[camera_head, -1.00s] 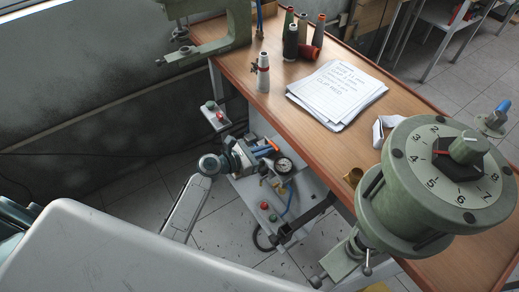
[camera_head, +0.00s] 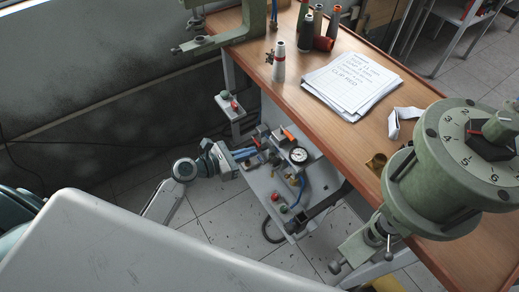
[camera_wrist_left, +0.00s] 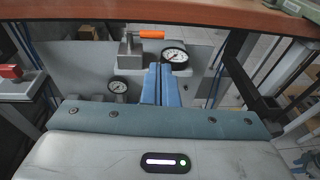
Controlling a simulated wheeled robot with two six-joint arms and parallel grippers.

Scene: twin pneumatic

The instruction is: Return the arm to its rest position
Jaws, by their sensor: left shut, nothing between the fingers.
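My left arm (camera_head: 165,203) reaches in from the lower left in the head view. My left gripper (camera_head: 245,153) has blue fingers and is shut and empty, just left of the pneumatic panel (camera_head: 262,187) below the workbench. In the left wrist view the two blue fingers (camera_wrist_left: 161,85) lie side by side and point at the panel, with nothing between them.
The panel carries a gauge (camera_head: 298,155), an orange-handled valve (camera_wrist_left: 151,35) and buttons. A side box with a red switch (camera_head: 234,105) stands left of it. The wooden bench (camera_head: 300,115) overhangs, holding spools, papers (camera_head: 350,84) and a green dial drum (camera_head: 440,165).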

